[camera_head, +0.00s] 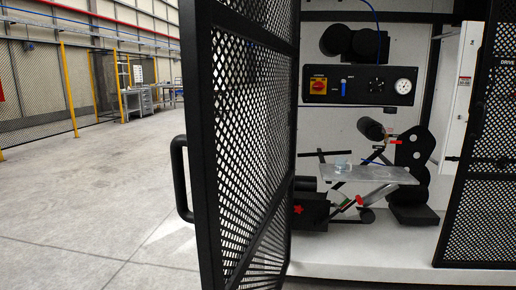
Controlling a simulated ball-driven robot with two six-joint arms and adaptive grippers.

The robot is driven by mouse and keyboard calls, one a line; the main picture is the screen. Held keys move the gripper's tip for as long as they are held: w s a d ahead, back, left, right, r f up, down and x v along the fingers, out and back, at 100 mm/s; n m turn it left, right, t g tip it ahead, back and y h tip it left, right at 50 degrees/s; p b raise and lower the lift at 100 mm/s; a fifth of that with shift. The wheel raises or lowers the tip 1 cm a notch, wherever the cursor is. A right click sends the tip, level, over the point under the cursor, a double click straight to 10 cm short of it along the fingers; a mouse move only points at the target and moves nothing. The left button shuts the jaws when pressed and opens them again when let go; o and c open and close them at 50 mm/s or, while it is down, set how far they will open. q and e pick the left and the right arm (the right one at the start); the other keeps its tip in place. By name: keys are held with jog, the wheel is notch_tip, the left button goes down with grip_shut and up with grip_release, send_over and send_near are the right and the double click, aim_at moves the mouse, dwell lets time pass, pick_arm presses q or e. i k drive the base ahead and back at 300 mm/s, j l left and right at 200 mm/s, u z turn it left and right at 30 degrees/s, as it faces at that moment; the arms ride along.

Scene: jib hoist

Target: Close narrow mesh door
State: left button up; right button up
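The narrow mesh door (240,150) stands open at the middle left, swung out toward me, with a black frame and dark diamond mesh. Its black bar handle (180,180) sticks out on the left side of the door's near edge. Behind the door is the open cabinet, with a white floor (365,245) and machine parts inside. Neither of my grippers shows in the head view, so I cannot see where they are relative to the handle.
A second mesh panel (490,150) borders the cabinet opening on the right. Inside are a control panel (360,86) with a gauge and a small grey platform (368,174). Open concrete floor (90,215) lies left of the door. Yellow posts (68,90) and workbenches (138,103) stand far back.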

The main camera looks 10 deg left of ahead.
aim_at(198, 18)
jog(key=j+z, duration=0.3)
jog(key=j, duration=0.45)
jog(key=j+z, duration=0.3)
jog(key=j, duration=0.5)
jog(key=i+j+z, duration=0.1)
jog(key=j, duration=0.2)
jog(key=i+j, duration=0.2)
jog(key=j, duration=0.15)
jog(key=i+j+z, duration=0.15)
jog(key=j, duration=0.15)
